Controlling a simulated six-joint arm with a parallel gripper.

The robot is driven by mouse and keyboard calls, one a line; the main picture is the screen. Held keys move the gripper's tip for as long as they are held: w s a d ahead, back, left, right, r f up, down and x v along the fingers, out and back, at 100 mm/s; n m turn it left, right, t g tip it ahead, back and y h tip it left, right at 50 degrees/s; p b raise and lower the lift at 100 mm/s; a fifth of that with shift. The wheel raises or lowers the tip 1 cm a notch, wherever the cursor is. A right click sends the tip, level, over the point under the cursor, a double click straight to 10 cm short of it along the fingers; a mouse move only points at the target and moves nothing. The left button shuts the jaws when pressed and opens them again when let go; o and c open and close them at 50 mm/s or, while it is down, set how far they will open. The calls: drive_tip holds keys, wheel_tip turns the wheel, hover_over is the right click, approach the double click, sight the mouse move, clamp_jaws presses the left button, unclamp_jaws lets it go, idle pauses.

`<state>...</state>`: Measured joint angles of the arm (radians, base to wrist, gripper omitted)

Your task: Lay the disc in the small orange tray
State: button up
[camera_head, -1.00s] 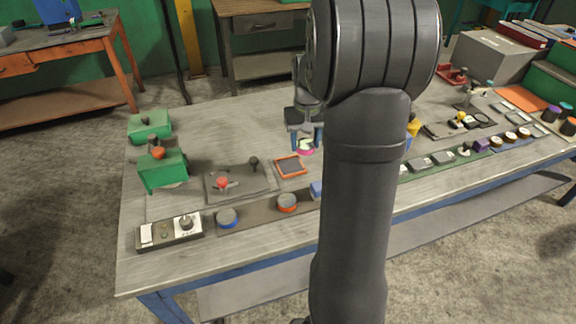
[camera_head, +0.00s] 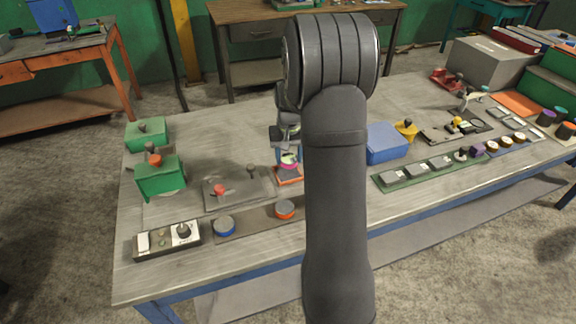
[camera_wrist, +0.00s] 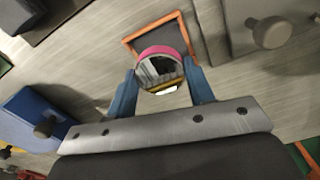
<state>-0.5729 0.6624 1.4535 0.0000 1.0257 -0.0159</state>
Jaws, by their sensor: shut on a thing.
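The disc (camera_wrist: 160,56) has a pink rim and shows between my fingers in the wrist view. My gripper (camera_wrist: 163,88) is shut on it. In the head view the disc (camera_head: 289,160) hangs below my gripper (camera_head: 288,152), over the small orange tray. The tray (camera_head: 290,181) is a dark square with an orange rim, and the disc and gripper hide its back part. In the wrist view the orange rim (camera_wrist: 150,27) shows just beyond the disc, which covers its near part. I cannot tell whether the disc touches the tray.
Left of the tray is a grey plate (camera_head: 236,198) with a red knob and a dark lever. A strip in front holds a blue-rimmed knob (camera_head: 224,225) and an orange-rimmed knob (camera_head: 285,209). A blue block (camera_head: 386,143) stands to the right, behind my arm.

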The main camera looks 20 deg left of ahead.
sight(288, 173)
drive_tip(key=shift+a+f, duration=0.1)
drive_tip(key=shift+a, duration=0.1)
drive_tip(key=shift+f, duration=1.95)
drive_tip(key=shift+f, duration=0.1)
drive_tip(key=o, duration=1.3)
wheel_tip(288, 173, up, 12)
drive_tip(key=shift+r, duration=0.1)
